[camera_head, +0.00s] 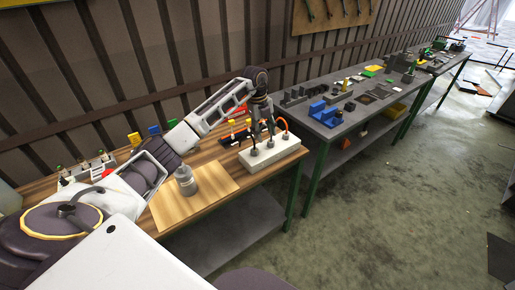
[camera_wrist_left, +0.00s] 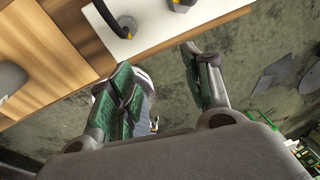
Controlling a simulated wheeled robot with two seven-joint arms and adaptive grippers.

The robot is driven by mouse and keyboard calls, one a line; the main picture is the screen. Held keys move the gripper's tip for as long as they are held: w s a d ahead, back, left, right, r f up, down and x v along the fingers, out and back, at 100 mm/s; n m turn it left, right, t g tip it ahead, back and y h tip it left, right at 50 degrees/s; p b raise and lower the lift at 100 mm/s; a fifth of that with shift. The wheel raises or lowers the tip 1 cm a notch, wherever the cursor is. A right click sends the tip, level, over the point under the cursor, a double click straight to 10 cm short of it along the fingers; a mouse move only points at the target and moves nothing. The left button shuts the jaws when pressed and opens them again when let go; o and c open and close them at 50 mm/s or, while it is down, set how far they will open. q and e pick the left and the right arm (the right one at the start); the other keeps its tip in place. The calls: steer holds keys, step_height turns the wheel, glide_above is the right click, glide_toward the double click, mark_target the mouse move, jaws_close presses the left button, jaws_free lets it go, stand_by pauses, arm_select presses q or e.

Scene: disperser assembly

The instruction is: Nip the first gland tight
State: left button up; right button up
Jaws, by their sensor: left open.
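A white block (camera_head: 276,157) lies at the right end of the wooden table and carries a row of dark upright glands (camera_head: 286,135). An orange cable curves at the row's right end. My left gripper (camera_head: 263,128) points down over the block, its fingers apart. In the left wrist view my left gripper (camera_wrist_left: 165,95) shows green-padded fingers with nothing between them. There, the white block (camera_wrist_left: 155,28) is at the top edge, with one black fitting (camera_wrist_left: 126,25) and part of a hexagonal one (camera_wrist_left: 182,5). The head view does not show clearly whether the fingers touch a gland.
A grey bottle-like part (camera_head: 186,182) stands on a pale board (camera_head: 215,190) left of the block. Several coloured parts line the wall side. A second, grey-topped table (camera_head: 335,125) with blue blocks (camera_head: 325,114) stands to the right, beyond a narrow gap.

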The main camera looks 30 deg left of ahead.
arm_select(q)
step_height(320, 180, up, 3)
steer(key=n+y, duration=0.1)
steer(key=y, duration=0.1)
glide_above(254, 149)
steer(key=shift+w+g, duration=0.25)
steer(key=shift+g, duration=0.05)
steer(key=shift+f, duration=0.1)
steer(key=shift+f+p, duration=1.15)
steer(key=shift+f, duration=5.7)
steer(key=c, duration=1)
